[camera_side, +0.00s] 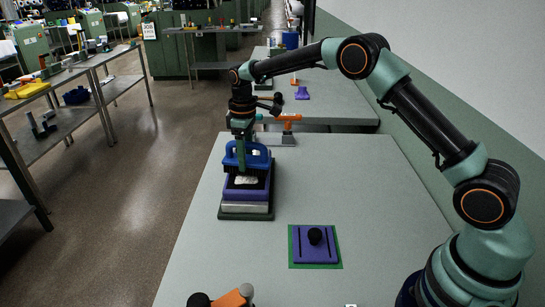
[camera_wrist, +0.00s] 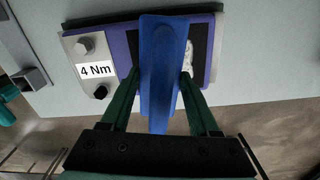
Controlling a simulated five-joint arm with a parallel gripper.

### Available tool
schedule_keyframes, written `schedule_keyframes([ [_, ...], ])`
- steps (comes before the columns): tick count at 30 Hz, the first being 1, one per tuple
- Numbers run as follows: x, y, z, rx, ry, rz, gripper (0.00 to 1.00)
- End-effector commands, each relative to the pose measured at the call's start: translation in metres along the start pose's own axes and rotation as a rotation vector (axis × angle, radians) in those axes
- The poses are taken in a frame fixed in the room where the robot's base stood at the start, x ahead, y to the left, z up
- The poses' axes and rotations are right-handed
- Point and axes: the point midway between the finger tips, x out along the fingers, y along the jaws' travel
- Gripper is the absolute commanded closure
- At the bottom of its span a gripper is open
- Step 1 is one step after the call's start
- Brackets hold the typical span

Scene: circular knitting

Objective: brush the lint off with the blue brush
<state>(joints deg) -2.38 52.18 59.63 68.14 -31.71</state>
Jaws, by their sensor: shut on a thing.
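The blue brush (camera_side: 246,156) is held upright in my gripper (camera_side: 241,150), bristles down, over the purple block (camera_side: 233,193). In the wrist view its blue handle (camera_wrist: 160,75) sits between the two dark green fingers of my gripper (camera_wrist: 160,88). White lint (camera_side: 246,180) lies on the dark top of the block, just below and in front of the bristles. Part of the lint (camera_wrist: 187,55) shows to the right of the brush in the wrist view. I cannot tell whether the bristles touch the block.
An orange-handled tool (camera_side: 237,297) lies at the front edge. Another orange tool (camera_side: 289,118) stands behind the block. A "4 Nm" label (camera_wrist: 96,70) is on the block's grey end. The table's middle is clear.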

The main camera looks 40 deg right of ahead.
Motion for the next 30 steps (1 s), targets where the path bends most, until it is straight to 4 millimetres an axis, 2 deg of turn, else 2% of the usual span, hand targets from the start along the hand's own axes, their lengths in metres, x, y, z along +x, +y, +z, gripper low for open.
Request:
schedule_keyframes([
  [21, 0.011, -0.001, 0.0, 0.0, 0.0, 0.0, 1.0],
  [30, 0.009, -0.023, 0.004, -0.001, 0.0, 0.0, 1.0],
])
